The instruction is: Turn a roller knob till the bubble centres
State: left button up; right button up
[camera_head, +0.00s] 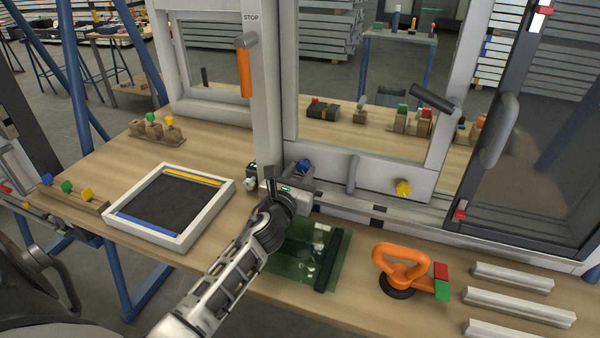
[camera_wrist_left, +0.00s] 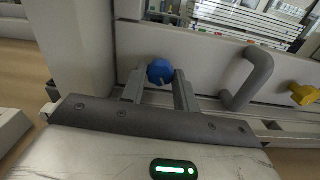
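A round blue knob (camera_head: 303,166) sits low on the white window frame. In the left wrist view the blue knob (camera_wrist_left: 160,71) lies between the tips of my left gripper (camera_wrist_left: 159,80). The fingers are apart, one on each side of the knob; I cannot tell whether they touch it. In the head view my left gripper (camera_head: 290,180) reaches the frame's lower rail beside this knob. A yellow knob (camera_head: 403,187) is farther right on the same rail. I cannot make out a bubble in either view. My right gripper is not in view.
A grey handle (camera_wrist_left: 248,78) stands out right of the blue knob. On the bench are a white-framed tray (camera_head: 215,203), a green glass sheet (camera_head: 285,262) under my left arm, an orange suction lifter (camera_head: 401,262) and white profiles (camera_head: 520,305). A dark glazed sash (camera_head: 530,130) stands at right.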

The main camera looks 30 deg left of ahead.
pick_arm(q)
jog(key=c, duration=0.4)
jog(key=shift+o, duration=0.3)
